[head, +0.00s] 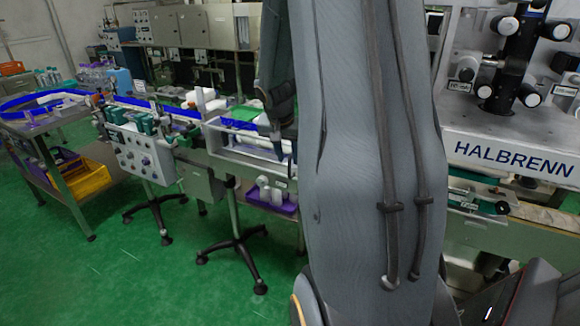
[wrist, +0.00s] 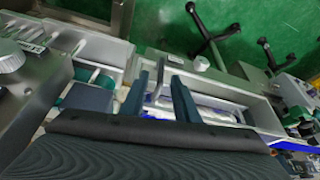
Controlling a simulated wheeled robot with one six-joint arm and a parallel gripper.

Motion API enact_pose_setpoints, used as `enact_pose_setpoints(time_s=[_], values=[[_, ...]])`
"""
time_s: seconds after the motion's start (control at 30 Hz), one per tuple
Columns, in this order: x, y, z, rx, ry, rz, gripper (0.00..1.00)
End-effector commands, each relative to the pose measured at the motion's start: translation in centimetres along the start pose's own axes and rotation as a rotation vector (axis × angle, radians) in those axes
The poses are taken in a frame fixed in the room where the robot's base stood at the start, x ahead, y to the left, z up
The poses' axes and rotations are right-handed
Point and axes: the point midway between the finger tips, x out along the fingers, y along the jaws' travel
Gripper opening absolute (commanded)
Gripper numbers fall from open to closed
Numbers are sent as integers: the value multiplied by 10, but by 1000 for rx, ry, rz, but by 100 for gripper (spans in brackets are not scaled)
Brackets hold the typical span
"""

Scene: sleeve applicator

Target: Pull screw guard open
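The screw guard appears to be the pale, long framed cover (head: 240,148) on the conveyor, left of my arm in the head view. It also shows in the wrist view as a light grey frame (wrist: 245,98) around a whitish, see-through middle. My gripper (wrist: 170,84) has its two dark fingers apart, over the left part of this frame, with nothing clearly held between them. In the head view my gripper (head: 281,150) points down at the guard's right end. I cannot tell whether it touches the guard. My arm hides whatever lies right of there.
The HALBRENN machine (head: 510,150) stands on the right. A control box with knobs (head: 145,158) and the blue-edged conveyor (head: 120,100) run to the left. Green floor (head: 120,265) is open in front.

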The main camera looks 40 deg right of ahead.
Motion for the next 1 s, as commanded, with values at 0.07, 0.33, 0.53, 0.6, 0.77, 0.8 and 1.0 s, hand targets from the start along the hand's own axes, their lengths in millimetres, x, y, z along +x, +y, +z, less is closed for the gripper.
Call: enact_pose_setpoints(time_s=[0.07, 0.33, 0.53, 0.6, 0.77, 0.8, 1.0], values=[[11, 0, 2, -2, -4, 1, 28], [49, -1, 2, -4, -4, -1, 28], [66, -1, 3, -5, -3, -1, 28], [68, -2, 3, -5, -3, -1, 28], [69, -2, 2, -4, -2, -2, 28], [69, -2, 2, -4, -2, -2, 28], [68, -2, 3, -5, -2, -2, 6]])
